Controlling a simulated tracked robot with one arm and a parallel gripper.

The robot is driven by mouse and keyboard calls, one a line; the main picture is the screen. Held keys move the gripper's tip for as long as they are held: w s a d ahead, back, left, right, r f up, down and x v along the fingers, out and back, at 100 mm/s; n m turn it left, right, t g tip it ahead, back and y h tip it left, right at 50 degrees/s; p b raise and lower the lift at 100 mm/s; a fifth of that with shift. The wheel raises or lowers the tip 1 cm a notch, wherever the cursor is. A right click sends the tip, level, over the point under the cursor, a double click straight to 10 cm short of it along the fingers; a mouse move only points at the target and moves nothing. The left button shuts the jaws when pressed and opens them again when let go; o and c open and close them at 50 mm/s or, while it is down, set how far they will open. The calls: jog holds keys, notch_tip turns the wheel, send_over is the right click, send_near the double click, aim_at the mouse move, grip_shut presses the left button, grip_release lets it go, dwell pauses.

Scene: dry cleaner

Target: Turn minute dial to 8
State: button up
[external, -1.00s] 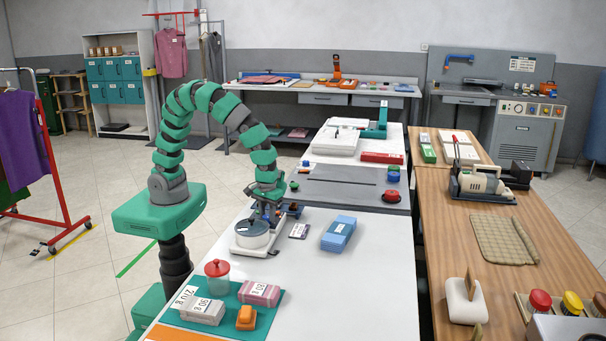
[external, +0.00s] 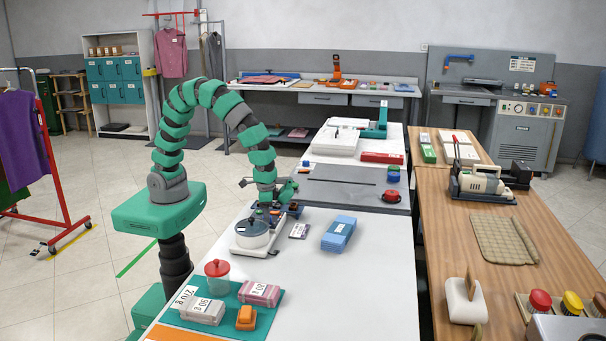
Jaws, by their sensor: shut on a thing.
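My gripper (external: 265,207) points down at the dark blue control unit (external: 293,210) at the left edge of the white table. Its jaws are shut on a small part there, which appears to be the minute dial. The dial is mostly hidden by the jaws and its marks are too small to read, so I cannot tell which number it points to. A grey round pan with a lid (external: 252,233) stands on a white base just in front of the unit.
A small labelled card (external: 299,231) and a blue stack (external: 338,234) lie to the right. A red-lidded jar (external: 217,278), labelled packs (external: 203,309) and an orange block (external: 246,318) are nearer on a green mat. The white table's right front (external: 370,300) is clear.

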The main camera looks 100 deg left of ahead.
jog(key=m, duration=0.4)
jog(key=shift+m, duration=0.3)
jog(key=m+p, duration=0.1)
jog(key=m, duration=0.3)
jog(key=shift+m, duration=0.3)
jog(key=m+p, duration=0.1)
jog(key=m, duration=0.3)
jog(key=shift+r+t+p, duration=0.1)
jog(key=shift+t+p, duration=0.2)
jog(key=shift+p, duration=0.05)
jog(key=shift+m+p, duration=0.75)
jog(key=shift+m, duration=1.25)
jog(key=o, duration=1)
jog(key=shift+c, duration=0.2)
